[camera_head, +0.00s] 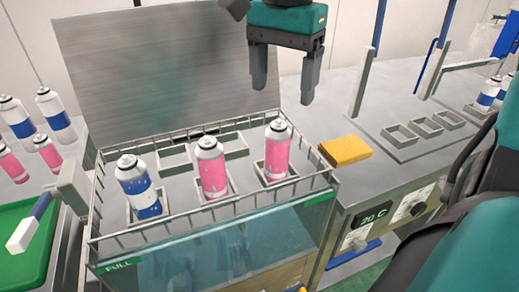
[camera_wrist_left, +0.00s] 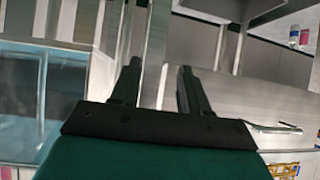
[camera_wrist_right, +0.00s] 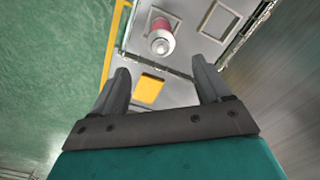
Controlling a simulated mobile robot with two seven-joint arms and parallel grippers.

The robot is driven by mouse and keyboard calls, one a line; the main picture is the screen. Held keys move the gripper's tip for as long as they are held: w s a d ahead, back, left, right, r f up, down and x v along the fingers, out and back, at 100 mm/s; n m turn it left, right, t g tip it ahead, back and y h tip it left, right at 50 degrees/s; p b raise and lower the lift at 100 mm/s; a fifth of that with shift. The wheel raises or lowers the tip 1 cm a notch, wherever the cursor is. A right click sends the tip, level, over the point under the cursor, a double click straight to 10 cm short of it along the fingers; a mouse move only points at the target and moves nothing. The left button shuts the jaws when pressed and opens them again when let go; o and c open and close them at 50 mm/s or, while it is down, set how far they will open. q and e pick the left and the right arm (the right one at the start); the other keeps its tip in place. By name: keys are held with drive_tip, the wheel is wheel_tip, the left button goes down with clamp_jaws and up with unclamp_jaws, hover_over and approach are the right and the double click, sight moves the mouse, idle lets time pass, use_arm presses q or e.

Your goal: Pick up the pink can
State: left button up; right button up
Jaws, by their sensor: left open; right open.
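Two pink cans with silvery tops stand upright in the wire-railed basket (camera_head: 215,205) in the head view: one in the middle (camera_head: 211,172) and one at the right (camera_head: 276,152). More pink cans (camera_head: 46,152) stand at the far left. My right gripper (camera_head: 283,88) hangs open and empty, fingers down, above and behind the right pink can, apart from it. In the right wrist view, one pink can (camera_wrist_right: 161,32) shows beyond the open fingers (camera_wrist_right: 160,75). My left gripper (camera_wrist_left: 160,72) is open and empty in its wrist view; the head view does not show it.
A blue-and-white can (camera_head: 137,190) stands left of the pink cans in the basket. A yellow block (camera_head: 345,151) lies right of the basket. A tall metal panel (camera_head: 165,70) rises behind. Empty square holders (camera_head: 425,127) stand at right.

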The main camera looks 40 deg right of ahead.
sight(282, 124)
wheel_tip(282, 124, down, 6)
drive_tip(key=shift+s+f+b, duration=0.1)
drive_tip(key=shift+s+b, duration=0.05)
drive_tip(key=shift+b, duration=0.25)
drive_tip(key=shift+w+f, duration=0.15)
drive_tip(key=shift+f, duration=1.4)
drive_tip(key=shift+w+f, duration=0.1)
drive_tip(key=shift+f, duration=1.4)
drive_tip(key=c, duration=1.2)
